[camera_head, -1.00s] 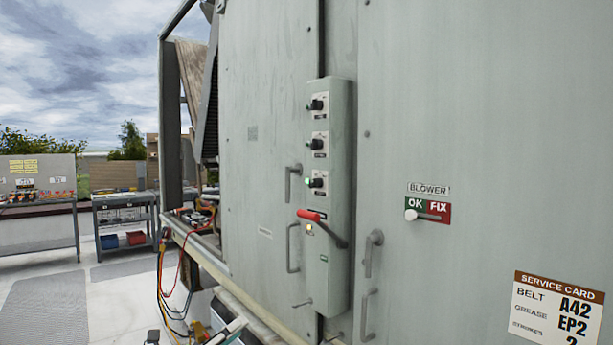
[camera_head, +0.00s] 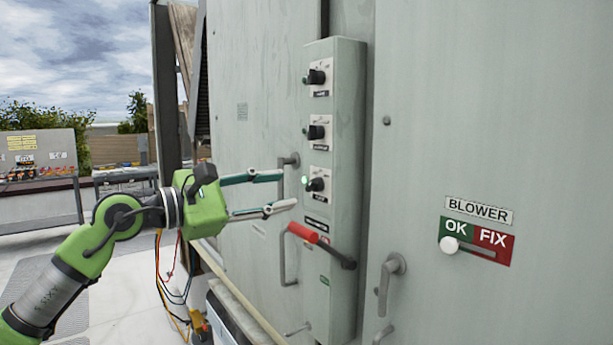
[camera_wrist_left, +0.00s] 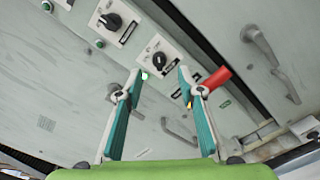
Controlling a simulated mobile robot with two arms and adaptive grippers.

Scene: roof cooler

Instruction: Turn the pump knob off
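A tall grey control box (camera_head: 345,150) carries three black knobs in a column. The lowest knob (camera_head: 318,184) has a lit green lamp (camera_head: 306,181) beside it; its label is too small to read. My left gripper (camera_head: 289,190) is open and empty, its fingertips just left of this knob and apparently apart from it. In the left wrist view the lowest knob (camera_wrist_left: 159,59) lies ahead between the open fingertips (camera_wrist_left: 160,82). The middle knob (camera_head: 316,132) and top knob (camera_head: 317,77) sit above, their lamps unlit. My right gripper is not in view.
A red-handled lever (camera_head: 302,232) sticks out just below the lowest knob. Door handles (camera_head: 283,255) stand left of the box. A blower slider (camera_head: 450,246) is on the panel at right, at OK. Workbenches (camera_head: 40,170) stand far left.

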